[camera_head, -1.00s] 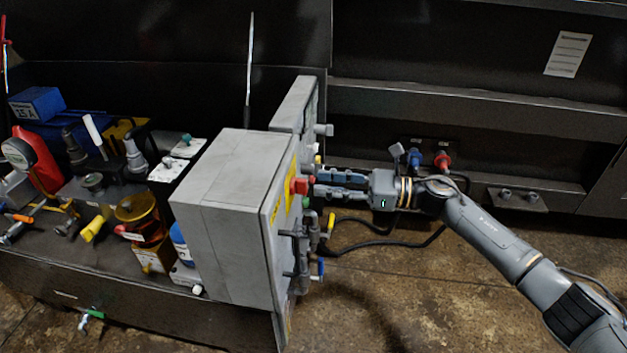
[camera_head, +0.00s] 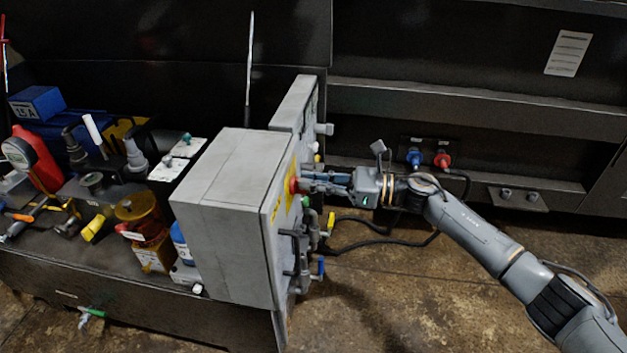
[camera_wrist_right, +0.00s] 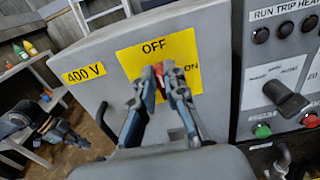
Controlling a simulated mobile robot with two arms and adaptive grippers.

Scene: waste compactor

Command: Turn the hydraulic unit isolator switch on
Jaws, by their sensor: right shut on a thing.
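The isolator switch is a red knob (camera_head: 293,185) on the right-facing side of a grey box (camera_head: 240,190). In the right wrist view the red knob (camera_wrist_right: 160,82) sits on a yellow plate (camera_wrist_right: 182,52) marked OFF at the top and ON at the right. My right gripper (camera_head: 306,183) comes in from the right and is shut on the knob. In the right wrist view its fingers (camera_wrist_right: 158,84) lie on either side of the knob and hide much of it, so its exact angle is hard to tell. My left gripper is not in view.
A panel with a black selector (camera_wrist_right: 285,97) and green (camera_wrist_right: 262,131) and red (camera_wrist_right: 311,120) buttons stands right of the switch in the wrist view. Pipe fittings (camera_head: 303,250) stick out below the knob. Open floor (camera_head: 420,290) lies below my right arm.

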